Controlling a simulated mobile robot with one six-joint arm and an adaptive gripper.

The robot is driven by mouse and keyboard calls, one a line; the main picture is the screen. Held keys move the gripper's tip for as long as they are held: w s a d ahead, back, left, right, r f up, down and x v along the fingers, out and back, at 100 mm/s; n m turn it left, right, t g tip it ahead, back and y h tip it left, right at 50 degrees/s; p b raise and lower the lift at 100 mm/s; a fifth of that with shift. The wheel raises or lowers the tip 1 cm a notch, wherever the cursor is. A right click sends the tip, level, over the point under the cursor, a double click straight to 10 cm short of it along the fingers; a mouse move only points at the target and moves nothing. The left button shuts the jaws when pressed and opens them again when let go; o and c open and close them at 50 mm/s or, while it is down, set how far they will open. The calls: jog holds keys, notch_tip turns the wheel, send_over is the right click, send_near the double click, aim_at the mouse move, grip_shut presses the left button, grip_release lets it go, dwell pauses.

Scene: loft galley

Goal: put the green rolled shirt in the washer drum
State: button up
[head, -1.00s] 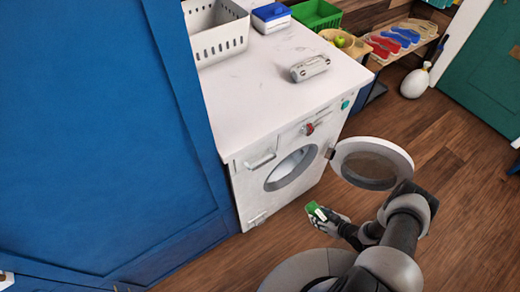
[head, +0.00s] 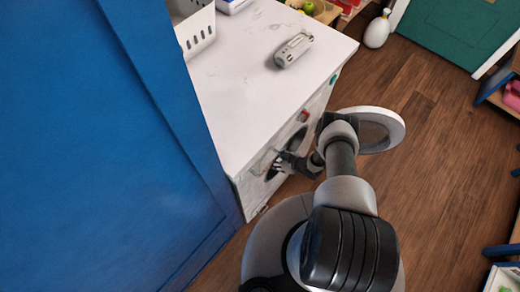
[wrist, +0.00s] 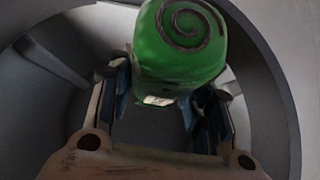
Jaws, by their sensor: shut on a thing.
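The green rolled shirt (wrist: 180,45) shows in the wrist view, its spiral end facing the camera. My gripper (wrist: 165,105) is shut on it, with a finger on each side. Grey curved walls of the washer drum (wrist: 275,75) surround the shirt and fingers, so they are inside the opening. In the head view my gripper (head: 282,163) reaches into the dark round opening of the white washer (head: 250,188). The shirt is hidden in the head view. The round washer door (head: 388,140) stands open to the right, partly behind my arm.
A tall blue cabinet (head: 90,130) stands close on the left of the washer. A white basket (head: 195,30) and a grey object (head: 293,49) sit on the white top (head: 245,85).

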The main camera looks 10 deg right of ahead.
jog(key=w+a, duration=0.1)
jog(key=w, duration=0.1)
jog(key=w+a, duration=0.2)
jog(key=w, duration=0.1)
jog(key=w+a+b, duration=0.1)
jog(key=w+a, duration=0.1)
jog(key=shift+w+a+f, duration=0.1)
jog(key=shift+w+a, duration=0.05)
notch_tip(320, 180, down, 4)
jog(key=shift+r+b, duration=0.25)
jog(key=shift+b, duration=0.95)
jog(key=shift+r, duration=0.1)
jog(key=o, duration=1.2)
jog(key=p+v, duration=0.5)
jog(key=v, duration=0.6)
jog(key=shift+p, duration=0.35)
jog(key=shift+s+d+r, duration=0.3)
jog(key=shift+s+r, duration=0.05)
